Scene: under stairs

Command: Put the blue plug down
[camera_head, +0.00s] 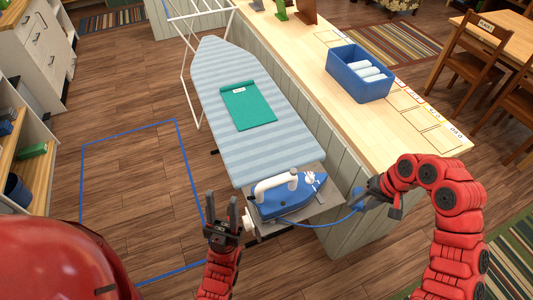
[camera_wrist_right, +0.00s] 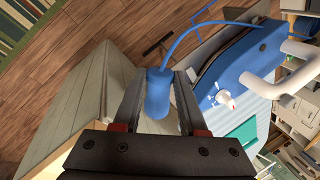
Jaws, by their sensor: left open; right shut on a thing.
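The blue plug (camera_wrist_right: 157,95) is held between the fingers of my right gripper (camera_wrist_right: 160,112) in the right wrist view. In the head view my right gripper (camera_head: 374,188) is just right of the ironing board's near end, and the plug is mostly hidden there. A blue cord (camera_head: 318,221) runs from it to the blue and white iron (camera_head: 285,195). The iron rests on the grey plate at the near end of the striped ironing board (camera_head: 225,70). My left gripper (camera_head: 234,207) is open and empty, left of the iron.
A wooden counter (camera_head: 310,65) runs along the board's right side and carries a blue bin (camera_head: 358,75) with white rolls. A green folded cloth (camera_head: 248,105) lies on the board. Blue tape (camera_head: 82,190) outlines bare floor at left. Shelves and a cabinet stand far left.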

